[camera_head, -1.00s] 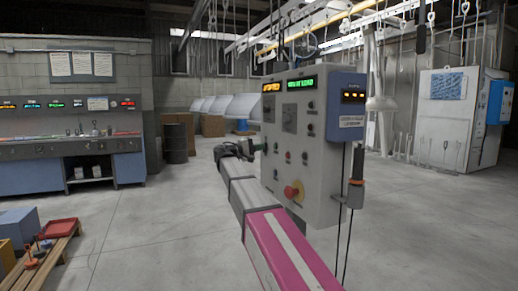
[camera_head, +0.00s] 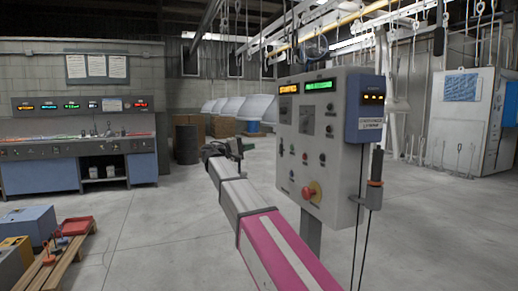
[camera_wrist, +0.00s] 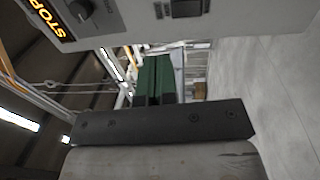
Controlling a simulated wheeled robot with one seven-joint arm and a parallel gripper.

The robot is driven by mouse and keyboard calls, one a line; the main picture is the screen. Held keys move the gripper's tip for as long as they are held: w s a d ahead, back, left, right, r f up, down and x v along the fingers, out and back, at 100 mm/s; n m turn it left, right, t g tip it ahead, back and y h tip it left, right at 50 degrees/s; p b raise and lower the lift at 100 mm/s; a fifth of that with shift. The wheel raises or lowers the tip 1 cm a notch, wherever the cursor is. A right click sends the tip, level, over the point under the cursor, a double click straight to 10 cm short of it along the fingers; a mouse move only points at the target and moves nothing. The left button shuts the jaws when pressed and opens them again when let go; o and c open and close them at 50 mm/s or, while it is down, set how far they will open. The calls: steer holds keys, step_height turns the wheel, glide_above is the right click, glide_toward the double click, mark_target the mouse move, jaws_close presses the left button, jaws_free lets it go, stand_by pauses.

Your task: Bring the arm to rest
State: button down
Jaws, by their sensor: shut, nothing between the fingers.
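My arm reaches forward from the bottom of the head view, with a pink-and-white near part and grey segments beyond. My gripper (camera_head: 236,147) is small and dark at its far end, just left of the grey control panel (camera_head: 345,200) in the picture. The gap between them in depth is hard to tell. In the wrist view my gripper's green fingers (camera_wrist: 157,77) are together with nothing held, beyond a dark crossbar. The panel's face (camera_wrist: 130,22), with a lit STOP label, fills the top of that view, close by.
The panel stands on a post, with a handheld control (camera_head: 374,180) and hanging cables at its right. A workbench (camera_head: 40,178) is at the left, a pallet (camera_head: 62,258) with boxes at lower left, and a dark drum (camera_head: 187,144) behind. Hooks hang overhead. The floor between is clear.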

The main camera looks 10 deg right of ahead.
steer(key=shift+s+a+r, duration=0.1)
steer(key=shift+s+a, duration=0.15)
steer(key=shift+a, duration=0.5)
steer(key=s+d+f+g+y, duration=0.1)
steer(key=s+d+f+y, duration=0.25)
steer(key=f, duration=0.75)
steer(key=s+d+f+n+y, duration=0.1)
steer(key=s+d+f+y, duration=0.3)
steer(key=f, duration=0.8)
steer(key=s+d+f+g+y, duration=0.15)
steer(key=d+f, duration=0.35)
steer(key=f, duration=0.6)
steer(key=s+f+m+g+y, duration=0.2)
steer(key=s+f+y, duration=0.7)
steer(key=s+f, duration=1)
step_height(320, 180, down, 3)
steer(key=shift+s+f+m+y, duration=0.15)
steer(key=shift+s+m+y, duration=0.25)
steer(key=shift+m, duration=0.6)
